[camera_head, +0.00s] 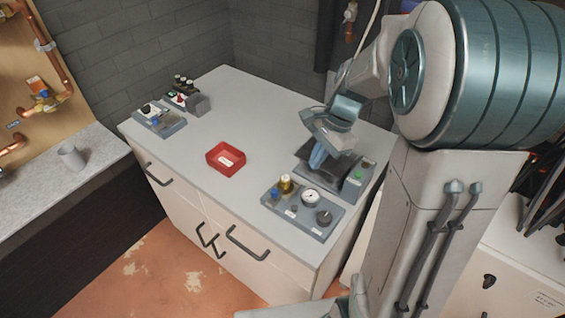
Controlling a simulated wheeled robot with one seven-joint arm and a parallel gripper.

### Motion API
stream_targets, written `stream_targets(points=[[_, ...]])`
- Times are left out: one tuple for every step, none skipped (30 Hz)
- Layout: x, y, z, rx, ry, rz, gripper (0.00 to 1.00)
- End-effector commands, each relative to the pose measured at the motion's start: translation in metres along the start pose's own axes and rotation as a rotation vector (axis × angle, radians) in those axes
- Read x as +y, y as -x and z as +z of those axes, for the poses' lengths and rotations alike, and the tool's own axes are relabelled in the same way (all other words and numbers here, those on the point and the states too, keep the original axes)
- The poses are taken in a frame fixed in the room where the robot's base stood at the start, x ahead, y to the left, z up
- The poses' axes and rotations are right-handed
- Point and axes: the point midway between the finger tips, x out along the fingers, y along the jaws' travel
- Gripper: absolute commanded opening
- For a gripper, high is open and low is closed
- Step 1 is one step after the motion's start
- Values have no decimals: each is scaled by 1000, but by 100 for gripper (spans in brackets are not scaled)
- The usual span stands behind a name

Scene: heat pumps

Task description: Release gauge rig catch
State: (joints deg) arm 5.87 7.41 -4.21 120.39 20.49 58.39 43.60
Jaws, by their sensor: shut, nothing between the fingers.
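The gauge rig (303,210) is a grey-blue plate near the front right of the white-topped cabinet. It carries a round white gauge (311,197), a brass fitting (286,183), a blue part (275,193) and a dark knob (324,217). I cannot tell which part is the catch. My gripper (318,158) is shut and empty, pointing down over a dark unit (352,187) with a green button, just behind the gauge rig. I cannot tell whether its tips touch that unit. My wrist and gripper hide part of the unit.
A red tray (226,158) sits mid-worktop. Two small device plates (160,122) stand at the back left. The worktop (185,165) between them is clear. Brick walls close the back.

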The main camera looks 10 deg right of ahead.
Motion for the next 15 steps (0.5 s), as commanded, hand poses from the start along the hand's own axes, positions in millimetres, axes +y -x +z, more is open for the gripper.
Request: stream_targets(points=[[-7,-1,-6,-22,-67,6,0],[-10,-3,-9,-31,-101,6,0],[-14,-5,-13,-44,-144,8,0],[-17,-6,-16,-52,-172,9,0],[-19,-8,-18,-59,-195,11,0],[-21,-9,-20,-67,-222,12,0],[-22,-10,-21,-72,-239,13,0],[-24,-11,-22,-75,-252,13,0],[-25,-12,-24,-79,-264,14,0],[-25,-12,-24,-80,-270,14,0],[-25,-13,-24,-82,-275,15,0],[-26,-13,-25,-83,-278,15,0],[-26,-13,-25,-83,-279,15,0],[-26,-13,-25,-83,-279,15,0],[-26,-13,-25,-83,-278,14,0]])
